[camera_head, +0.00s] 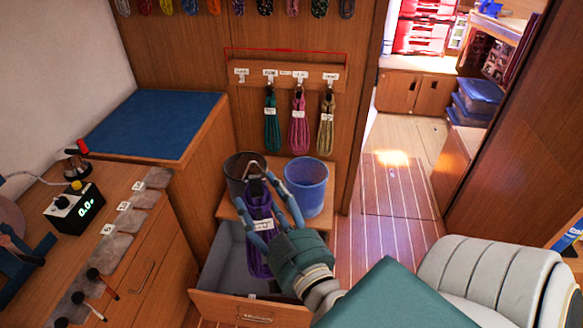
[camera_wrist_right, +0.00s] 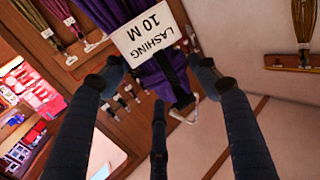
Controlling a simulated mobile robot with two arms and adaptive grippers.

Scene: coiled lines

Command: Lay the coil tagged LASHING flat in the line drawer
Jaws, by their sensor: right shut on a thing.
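The purple coil (camera_head: 259,233) with a white tag hangs upright from my right gripper (camera_head: 262,190). In the right wrist view the tag (camera_wrist_right: 150,38) reads LASHING 10 M, and the purple line (camera_wrist_right: 170,78) lies between the dark fingers (camera_wrist_right: 158,85). My right gripper is shut on this coil. The line drawer (camera_head: 222,257) is pulled open below, with a grey interior. The coil is in front of and above the drawer's right part; I cannot tell whether its lower end is inside. Part of the drawer is hidden behind the coil and my gripper. My left gripper is not in view.
A dark bucket (camera_head: 236,172) and a blue bucket (camera_head: 307,187) stand on the wooden top behind the drawer. Green, pink and olive coils (camera_head: 299,122) hang from a labelled rack. A workbench (camera_head: 150,235) is at left, a pale seat (camera_head: 490,280) at right.

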